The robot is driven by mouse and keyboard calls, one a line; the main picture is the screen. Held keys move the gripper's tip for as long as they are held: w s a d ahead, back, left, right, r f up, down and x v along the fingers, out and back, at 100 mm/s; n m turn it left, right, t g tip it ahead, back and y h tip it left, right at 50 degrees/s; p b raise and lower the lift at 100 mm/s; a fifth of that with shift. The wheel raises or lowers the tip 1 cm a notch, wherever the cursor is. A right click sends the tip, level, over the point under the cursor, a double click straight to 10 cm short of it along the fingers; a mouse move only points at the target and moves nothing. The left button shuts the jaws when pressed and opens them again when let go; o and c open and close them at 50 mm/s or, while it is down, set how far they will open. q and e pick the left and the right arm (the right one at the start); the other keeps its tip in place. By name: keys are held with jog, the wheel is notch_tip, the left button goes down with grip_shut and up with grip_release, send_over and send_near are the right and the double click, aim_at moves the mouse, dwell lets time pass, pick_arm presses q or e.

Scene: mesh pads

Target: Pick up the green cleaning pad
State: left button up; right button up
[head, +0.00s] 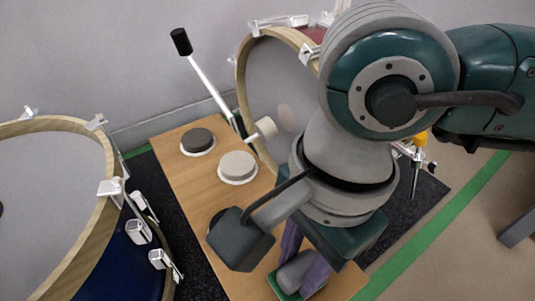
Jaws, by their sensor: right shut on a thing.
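The green cleaning pad (297,274) is at the near end of the wooden bench, at the bottom of the head view. It has a grey upper part and a green edge at its base. My right gripper (304,270) reaches down over it from the upper right, and its purple fingers are shut on the grey part, one on each side. The wrist hides part of the fingers and bench. I cannot tell whether the pad still touches the bench. My left gripper is not in view.
On the wooden bench (183,167) lie a black round pad (198,141) and a beige round pad (237,167). A blue drum (128,262) stands at the left, close to the bench. Another drum (270,85) stands behind, with a black-tipped metal rod (209,82) beside it.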

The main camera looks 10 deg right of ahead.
aim_at(300, 264)
grip_shut()
jog(key=shift+r+p, duration=0.4)
jog(key=shift+r, duration=0.15)
notch_tip(300, 264, up, 19)
jog(key=p, duration=1)
jog(key=shift+p, duration=0.3)
